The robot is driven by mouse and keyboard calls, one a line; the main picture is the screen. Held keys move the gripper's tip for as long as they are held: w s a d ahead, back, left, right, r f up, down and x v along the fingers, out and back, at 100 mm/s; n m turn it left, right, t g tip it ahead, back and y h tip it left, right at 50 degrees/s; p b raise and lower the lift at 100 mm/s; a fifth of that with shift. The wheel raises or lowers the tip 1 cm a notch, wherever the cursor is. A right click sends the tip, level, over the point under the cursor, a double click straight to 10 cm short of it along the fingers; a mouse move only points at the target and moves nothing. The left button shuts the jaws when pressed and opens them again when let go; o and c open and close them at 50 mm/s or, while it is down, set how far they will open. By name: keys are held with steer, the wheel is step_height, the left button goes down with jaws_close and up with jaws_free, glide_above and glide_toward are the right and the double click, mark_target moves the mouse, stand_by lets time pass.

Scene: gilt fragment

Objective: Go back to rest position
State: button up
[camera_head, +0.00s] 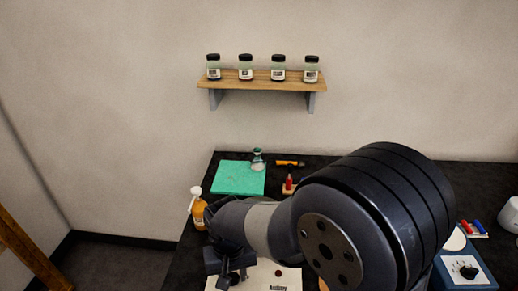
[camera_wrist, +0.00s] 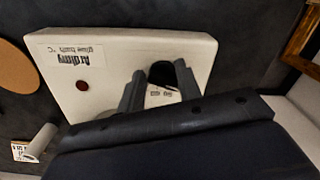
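My gripper (camera_head: 228,275) is low at the front of the bench in the head view, partly covered by my own arm. In the wrist view its two grey fingers (camera_wrist: 160,88) stand apart, with a dark round patch and a small pale marked area showing between them. I cannot tell whether these belong to the box behind. The white box (camera_wrist: 110,50) labelled as a glue bath, with a dark red knob (camera_wrist: 82,86), lies behind the fingers. It also shows in the head view (camera_head: 262,272), partly hidden by my arm.
The black bench holds a green mat (camera_head: 238,178), a glass flask (camera_head: 258,160), an orange bottle (camera_head: 199,213), a red item (camera_head: 288,184) and a blue device (camera_head: 463,270). A wall shelf (camera_head: 260,85) with several jars is above. My arm hides the bench's middle.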

steer(key=m, duration=0.3)
steer(key=shift+a+m, duration=0.25)
steer(key=shift+m, duration=0.15)
steer(key=m, duration=0.3)
steer(key=shift+a+r+p, duration=0.1)
steer(key=shift+a+p, duration=0.05)
steer(key=shift+p, duration=0.2)
steer(key=shift+r, duration=0.8)
